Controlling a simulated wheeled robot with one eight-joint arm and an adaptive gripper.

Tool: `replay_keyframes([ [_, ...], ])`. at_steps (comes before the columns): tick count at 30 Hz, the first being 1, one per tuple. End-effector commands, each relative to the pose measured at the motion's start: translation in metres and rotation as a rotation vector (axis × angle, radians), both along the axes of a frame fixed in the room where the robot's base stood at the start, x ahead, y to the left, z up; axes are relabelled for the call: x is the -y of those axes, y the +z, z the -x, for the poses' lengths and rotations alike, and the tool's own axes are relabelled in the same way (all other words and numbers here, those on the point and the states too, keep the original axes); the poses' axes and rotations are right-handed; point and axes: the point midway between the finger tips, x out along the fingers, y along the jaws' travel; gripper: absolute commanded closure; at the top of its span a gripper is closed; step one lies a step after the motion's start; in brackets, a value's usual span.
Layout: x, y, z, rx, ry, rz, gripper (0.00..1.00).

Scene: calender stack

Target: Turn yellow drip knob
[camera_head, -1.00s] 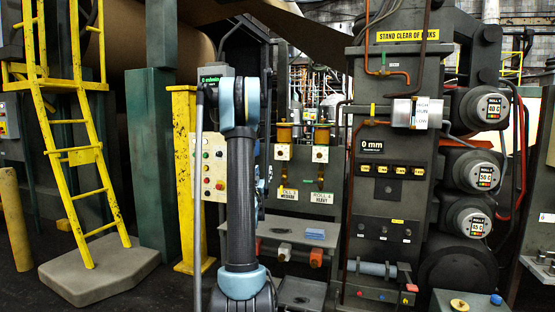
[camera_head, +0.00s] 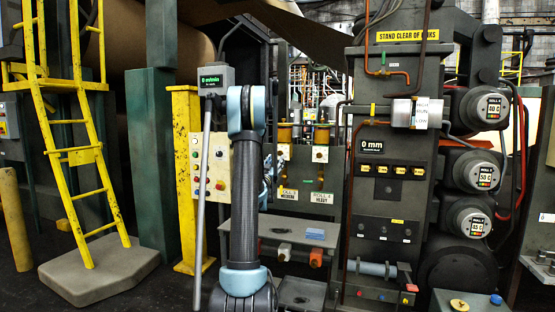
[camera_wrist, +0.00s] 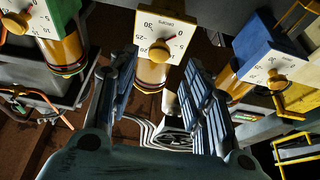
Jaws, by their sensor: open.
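In the wrist view, a white drops dial with a round yellow knob (camera_wrist: 160,49) and red pointer stands ahead, above an amber cylinder (camera_wrist: 152,74). My gripper (camera_wrist: 160,68) is open and empty, its two ribbed fingers apart on either side of this cylinder. Contact cannot be told. Another yellow knob (camera_wrist: 277,80) is on a blue-sided dial unit at right. A third yellow knob (camera_wrist: 15,22) is on a green-sided unit at upper left. In the head view, amber oilers (camera_head: 321,134) with white dials show right of my arm, which hides most of my gripper.
A panel with buttons (camera_head: 221,184) stands just left of my arm in the head view. A shelf below the oilers holds a blue block (camera_head: 315,234). A grey machine column (camera_head: 390,215) stands right. A yellow ladder (camera_head: 85,180) is far left.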

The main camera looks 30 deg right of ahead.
Motion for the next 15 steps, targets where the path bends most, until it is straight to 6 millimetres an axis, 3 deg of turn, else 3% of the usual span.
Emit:
replay_keyframes([
  [6, 0.024, 0.014, -0.023, 0.0, -0.001, 0.0, 0.55],
  [15, 0.039, 0.023, -0.039, -0.001, 0.0, -0.001, 0.55],
])
